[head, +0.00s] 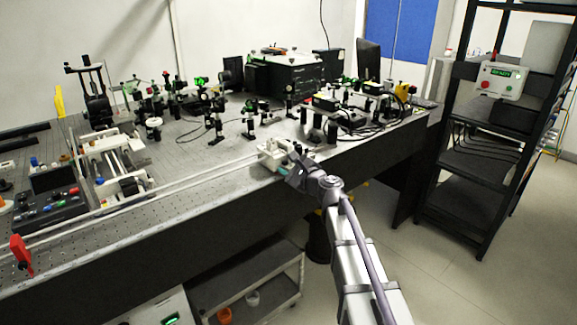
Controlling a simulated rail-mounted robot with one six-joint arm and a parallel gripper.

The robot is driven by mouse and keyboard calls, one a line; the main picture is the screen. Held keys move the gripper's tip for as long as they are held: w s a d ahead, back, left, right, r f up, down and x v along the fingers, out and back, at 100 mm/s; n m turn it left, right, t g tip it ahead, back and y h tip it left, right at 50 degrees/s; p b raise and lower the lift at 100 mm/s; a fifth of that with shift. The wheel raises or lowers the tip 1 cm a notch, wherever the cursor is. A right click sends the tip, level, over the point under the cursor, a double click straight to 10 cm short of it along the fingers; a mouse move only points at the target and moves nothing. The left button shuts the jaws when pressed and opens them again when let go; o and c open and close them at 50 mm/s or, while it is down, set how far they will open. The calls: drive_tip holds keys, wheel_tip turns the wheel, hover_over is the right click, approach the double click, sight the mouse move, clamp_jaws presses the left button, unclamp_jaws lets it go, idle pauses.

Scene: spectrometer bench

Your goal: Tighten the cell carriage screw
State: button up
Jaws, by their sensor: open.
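A white carriage-like block (272,152), probably the cell carriage, sits at the front edge of the optical bench, at the right end of two long pale rails. My gripper (290,160) is at the right side of this block, with its jaws open. At this size I cannot tell whether the jaws touch the block or stand around something on it. The carriage screw cannot be made out; it is too small or hidden by my gripper.
The perforated bench top (185,165) carries several black optic posts behind the carriage. A control box (48,207) with coloured knobs and a red lever (20,252) are at the left. A black shelf rack (480,165) stands at the right.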

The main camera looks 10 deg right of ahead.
drive_tip(key=v, duration=1)
drive_tip(key=shift+s, duration=0.25)
drive_tip(key=shift+d, duration=0.1)
